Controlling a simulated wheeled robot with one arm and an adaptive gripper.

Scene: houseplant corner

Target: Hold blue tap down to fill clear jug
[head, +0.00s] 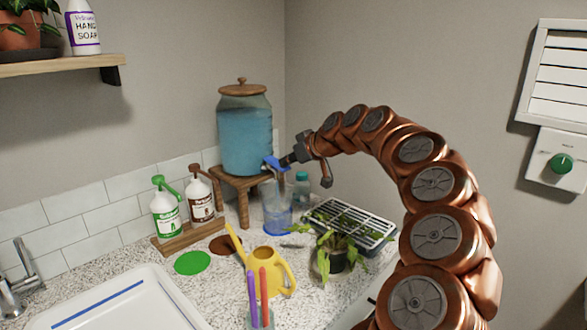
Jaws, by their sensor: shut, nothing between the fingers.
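The water dispenser (245,135) is a glass jar of blue water with a wooden lid, on a wooden stand (236,185). Its blue tap (273,163) sticks out at the lower right. My gripper (286,160) is shut, its tips at the tap's right end and seemingly touching it; the exact contact is too small to tell. The clear jug (277,215) stands upright on the counter below the tap, with blue at its base. I cannot tell its water level or whether water is running.
A teal-capped bottle (302,188), drying rack (350,222), potted plant (338,258) and yellow watering can (265,270) crowd the counter near the jug. Two pump bottles (166,212) stand left. The sink (120,300) is front left.

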